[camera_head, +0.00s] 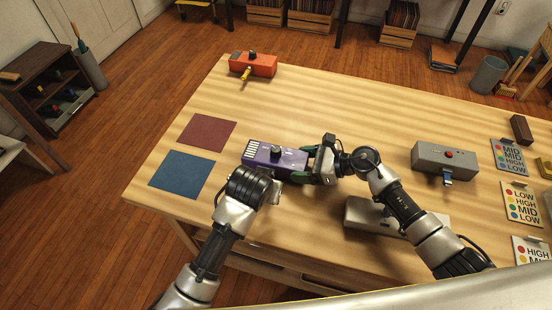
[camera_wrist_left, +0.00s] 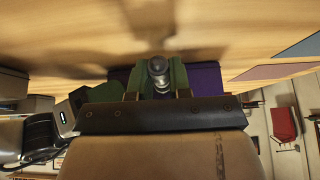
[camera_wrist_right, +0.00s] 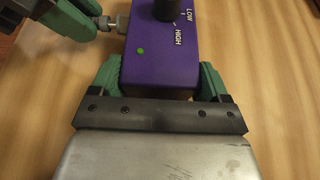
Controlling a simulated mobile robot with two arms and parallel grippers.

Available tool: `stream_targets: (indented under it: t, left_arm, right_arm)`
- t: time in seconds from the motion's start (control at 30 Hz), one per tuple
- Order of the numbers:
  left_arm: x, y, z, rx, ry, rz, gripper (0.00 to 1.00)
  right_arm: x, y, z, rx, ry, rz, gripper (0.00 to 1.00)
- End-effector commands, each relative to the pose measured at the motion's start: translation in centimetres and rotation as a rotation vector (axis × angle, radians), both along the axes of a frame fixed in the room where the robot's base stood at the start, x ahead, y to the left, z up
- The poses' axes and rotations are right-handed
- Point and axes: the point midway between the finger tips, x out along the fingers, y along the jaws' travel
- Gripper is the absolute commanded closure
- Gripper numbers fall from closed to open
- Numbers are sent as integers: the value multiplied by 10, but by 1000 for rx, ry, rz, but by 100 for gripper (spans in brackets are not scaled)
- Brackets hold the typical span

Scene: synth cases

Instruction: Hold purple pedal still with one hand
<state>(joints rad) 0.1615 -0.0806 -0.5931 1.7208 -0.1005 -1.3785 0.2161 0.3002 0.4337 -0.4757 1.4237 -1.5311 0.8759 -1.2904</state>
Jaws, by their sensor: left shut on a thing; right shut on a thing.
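The purple pedal (camera_head: 262,154) lies on the wooden table, with a dark knob on top and white stripes at its left end. My right gripper (camera_head: 312,170) is shut on the pedal's right end; in the right wrist view its green fingers press both sides of the purple pedal (camera_wrist_right: 150,68). My left gripper (camera_head: 279,184) is at the pedal's near side, shut on a metal plug. In the left wrist view the round metal plug (camera_wrist_left: 158,72) sits between the green fingers. In the right wrist view the plug (camera_wrist_right: 112,24) meets the pedal's side; how deep it sits is hidden.
A maroon mat (camera_head: 207,133) and a blue mat (camera_head: 181,171) lie left of the pedal. An orange pedal (camera_head: 262,66) with a yellow plug stands at the back. A grey pedal (camera_head: 428,154) with a blue plug and printed cards (camera_head: 509,156) are at the right.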

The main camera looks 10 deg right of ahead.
Motion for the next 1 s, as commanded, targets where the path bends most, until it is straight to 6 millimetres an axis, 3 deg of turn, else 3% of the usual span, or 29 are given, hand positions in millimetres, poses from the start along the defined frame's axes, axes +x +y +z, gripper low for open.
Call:
stream_targets:
  t: [1.0]
  left_arm:
    - [-28,11,0,0,-1,0,100]
  right_arm:
    - [0,0,0,0,-1,1,52]
